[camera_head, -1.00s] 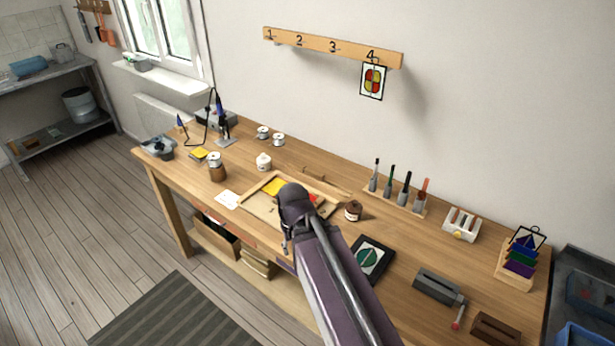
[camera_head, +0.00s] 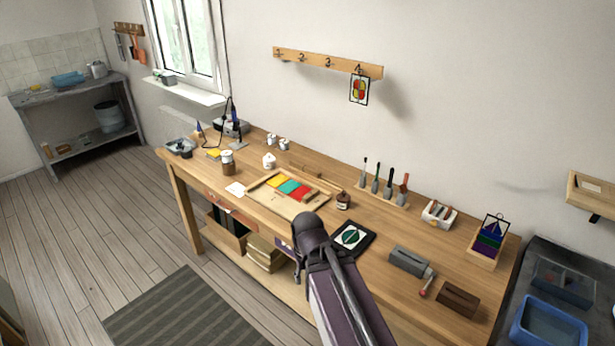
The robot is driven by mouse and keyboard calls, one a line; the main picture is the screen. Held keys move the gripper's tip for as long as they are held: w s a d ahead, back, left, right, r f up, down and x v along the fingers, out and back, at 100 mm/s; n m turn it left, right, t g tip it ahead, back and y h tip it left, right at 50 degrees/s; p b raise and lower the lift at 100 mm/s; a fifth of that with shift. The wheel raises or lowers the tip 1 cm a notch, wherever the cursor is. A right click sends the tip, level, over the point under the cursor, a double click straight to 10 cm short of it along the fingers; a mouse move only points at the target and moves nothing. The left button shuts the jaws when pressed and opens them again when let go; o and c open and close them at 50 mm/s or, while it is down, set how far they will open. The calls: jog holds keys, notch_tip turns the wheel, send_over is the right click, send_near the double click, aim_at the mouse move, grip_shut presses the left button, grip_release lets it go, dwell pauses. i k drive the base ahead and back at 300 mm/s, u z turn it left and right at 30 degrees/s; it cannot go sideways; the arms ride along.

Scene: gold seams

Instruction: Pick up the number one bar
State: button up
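I cannot pick out a bar marked with a number one; any such marking is too small to read. A wooden rail (camera_head: 312,62) with hooks numbered up to 4 is on the wall, with a small stained-glass panel (camera_head: 359,91) hanging under the 4. A shallow wooden tray (camera_head: 268,199) on the bench holds yellow, green and red glass pieces and a small wooden block (camera_head: 311,195). My arm rises from the bottom, its bent end in front of the bench edge. My gripper (camera_head: 298,274) is mostly hidden; its fingers cannot be made out.
A rack of upright tools (camera_head: 383,196), a dark jar (camera_head: 343,201) and a framed leaf panel (camera_head: 351,237) are on the bench. A grey vise-like block (camera_head: 409,261) and a brown block (camera_head: 458,299) stand at right. Free floor lies left of the bench, with a striped mat (camera_head: 185,315).

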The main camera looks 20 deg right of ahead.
aim_at(305, 169)
jog(key=z, duration=0.95)
jog(key=k, duration=0.15)
jog(key=u, duration=2.45)
jog(key=i, duration=1)
jog(key=z, duration=0.45)
